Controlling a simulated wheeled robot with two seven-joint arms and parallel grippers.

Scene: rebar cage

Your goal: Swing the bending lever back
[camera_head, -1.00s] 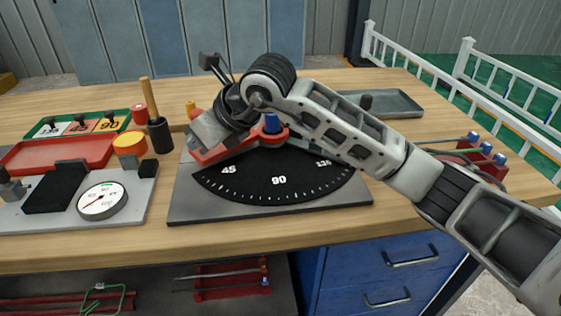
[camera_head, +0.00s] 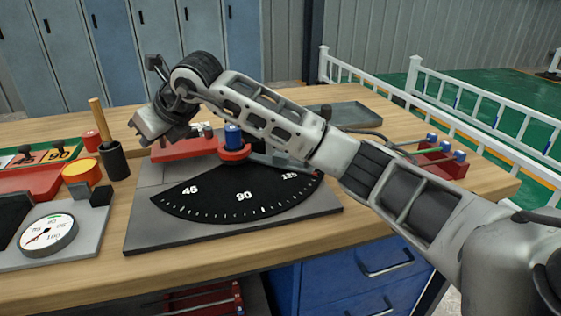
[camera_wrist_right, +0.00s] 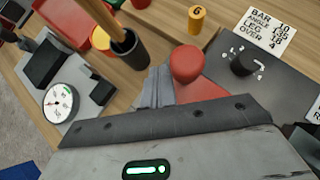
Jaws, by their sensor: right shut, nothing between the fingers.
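The bender's red lever (camera_head: 185,148) lies left of its blue pivot (camera_head: 233,136), behind the black angle dial (camera_head: 240,195). My right gripper (camera_head: 150,127) is above the lever's left end in the head view. In the right wrist view, its shut, empty fingers (camera_wrist_right: 155,88) are just left of the lever's round red knob (camera_wrist_right: 187,62). The red lever bar (camera_wrist_right: 203,90) runs under the knob, partly covered by the hand. I cannot tell whether fingers and knob touch. My left gripper is not in view.
A black cup (camera_head: 114,161) with a wooden-handled tool stands close left of the bender plate. A round gauge (camera_head: 47,234) and a yellow-topped cylinder (camera_head: 82,173) are further left. A grey tray (camera_head: 345,115) and a red rack (camera_head: 440,158) are right.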

